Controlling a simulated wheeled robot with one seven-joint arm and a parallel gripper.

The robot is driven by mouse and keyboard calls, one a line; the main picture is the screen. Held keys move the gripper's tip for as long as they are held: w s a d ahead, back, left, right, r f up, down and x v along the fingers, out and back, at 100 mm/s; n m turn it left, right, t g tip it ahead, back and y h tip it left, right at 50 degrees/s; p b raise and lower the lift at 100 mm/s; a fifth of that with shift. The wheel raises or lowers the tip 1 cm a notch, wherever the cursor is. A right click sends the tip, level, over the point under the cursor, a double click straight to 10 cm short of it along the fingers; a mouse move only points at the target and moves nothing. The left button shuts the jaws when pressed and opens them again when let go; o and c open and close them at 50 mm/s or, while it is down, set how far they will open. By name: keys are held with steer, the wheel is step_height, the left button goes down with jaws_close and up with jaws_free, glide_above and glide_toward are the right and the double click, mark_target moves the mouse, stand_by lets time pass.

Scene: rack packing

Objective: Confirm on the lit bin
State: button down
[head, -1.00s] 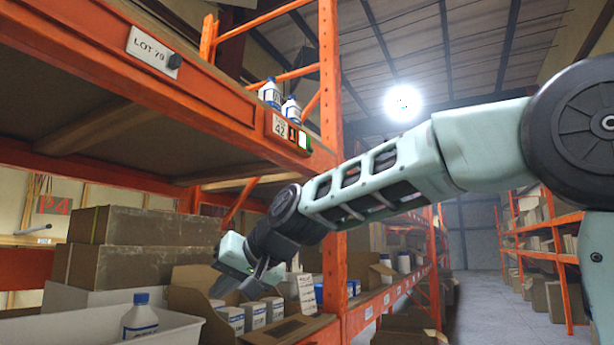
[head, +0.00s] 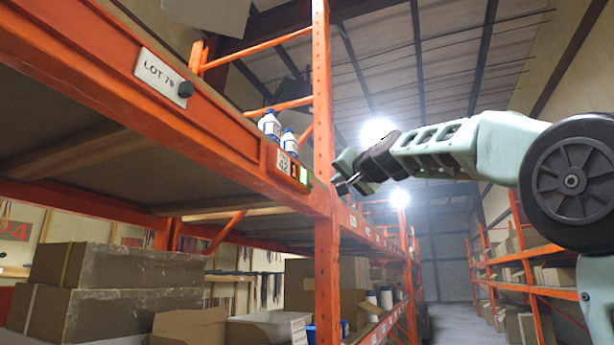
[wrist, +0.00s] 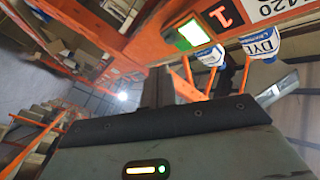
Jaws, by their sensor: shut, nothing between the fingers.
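The lit bin's indicator unit is on the orange beam of the upper shelf. Two white bottles with blue caps (head: 289,141) stand on the shelf above. My gripper (head: 343,186) is shut and empty, right of the button and the upright, apart from both. Its dark fingers (wrist: 158,85) also show in the wrist view.
An orange upright (head: 322,120) stands between the button and my gripper in the head view. A LOT 79 plate with a dark knob (head: 162,78) is farther left on the beam. Cardboard boxes (head: 115,265) fill the lower shelf. The aisle (head: 455,317) at right is clear.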

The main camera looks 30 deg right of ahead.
mark_target(303, 176)
steer(key=d+r, duration=0.1)
steer(key=s+d+r+h, duration=0.1)
steer(key=shift+s+d+r+m, duration=0.1)
steer(key=shift+s+r+m, duration=0.05)
steer(key=shift+r+m, duration=0.25)
steer(key=w+a+p, duration=0.5)
steer(key=w+p, duration=0.2)
steer(key=p, duration=0.1)
steer(key=shift+a, duration=0.2)
steer(key=shift+w, duration=0.1)
stand_by(1.9)
